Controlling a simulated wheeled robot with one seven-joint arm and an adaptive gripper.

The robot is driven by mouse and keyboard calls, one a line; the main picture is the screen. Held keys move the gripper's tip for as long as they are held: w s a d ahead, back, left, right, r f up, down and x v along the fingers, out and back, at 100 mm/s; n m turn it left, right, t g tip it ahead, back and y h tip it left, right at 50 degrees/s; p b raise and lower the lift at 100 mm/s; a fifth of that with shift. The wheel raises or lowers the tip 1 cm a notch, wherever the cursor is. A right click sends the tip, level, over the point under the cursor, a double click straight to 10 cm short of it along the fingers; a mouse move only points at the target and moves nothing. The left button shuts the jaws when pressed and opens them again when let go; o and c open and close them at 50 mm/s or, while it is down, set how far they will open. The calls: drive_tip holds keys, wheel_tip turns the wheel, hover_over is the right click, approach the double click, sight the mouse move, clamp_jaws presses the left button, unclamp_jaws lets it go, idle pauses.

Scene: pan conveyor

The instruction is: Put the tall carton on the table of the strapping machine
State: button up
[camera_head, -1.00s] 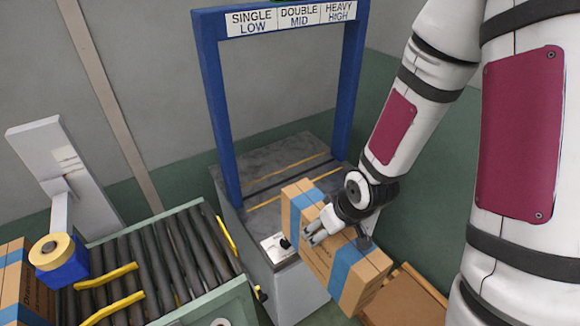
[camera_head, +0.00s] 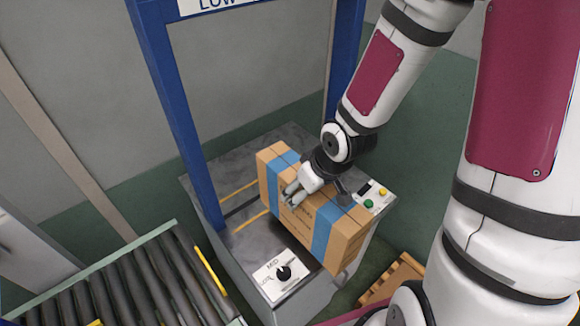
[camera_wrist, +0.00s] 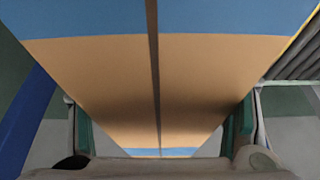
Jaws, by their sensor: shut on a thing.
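The tall carton (camera_head: 300,222) is brown with two blue bands and lies on its long side, slanting across the picture. My gripper (camera_head: 300,190) is shut on it from above, one finger over the near face. In the wrist view the carton (camera_wrist: 150,80) fills the space between the finger pads, its seam running down the middle. The strapping machine's grey table (camera_head: 212,178) lies under and behind the carton, below the blue arch (camera_head: 180,110). I cannot tell whether the carton touches the table. Its right end reaches towards the table's front edge.
A dial panel (camera_head: 283,275) sits at the table's front left corner, and a button panel (camera_head: 373,197) is at its right, close to the carton. A roller conveyor (camera_head: 130,285) is at the left. A wooden pallet (camera_head: 395,278) lies on the floor at right.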

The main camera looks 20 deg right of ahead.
drive_tip(key=shift+w+d+f+b, duration=0.1)
drive_tip(key=shift+w+f+b, duration=0.1)
drive_tip(key=shift+w, duration=0.15)
drive_tip(key=shift+w+d+f+b, duration=0.1)
drive_tip(key=shift+w+b, duration=0.1)
drive_tip(key=shift+w, duration=0.1)
drive_tip(key=w, duration=0.4)
drive_tip(key=w+d+b, duration=0.1)
drive_tip(key=w, duration=0.7)
drive_tip(key=shift+w+d+f+b, duration=0.2)
drive_tip(key=shift+f+b, duration=0.1)
drive_tip(key=shift+f, duration=0.1)
wheel_tip(320, 180, down, 3)
drive_tip(key=shift+f+b, duration=0.2)
drive_tip(key=shift+b, duration=0.15)
drive_tip(key=o, duration=2)
drive_tip(key=shift+s, duration=0.1)
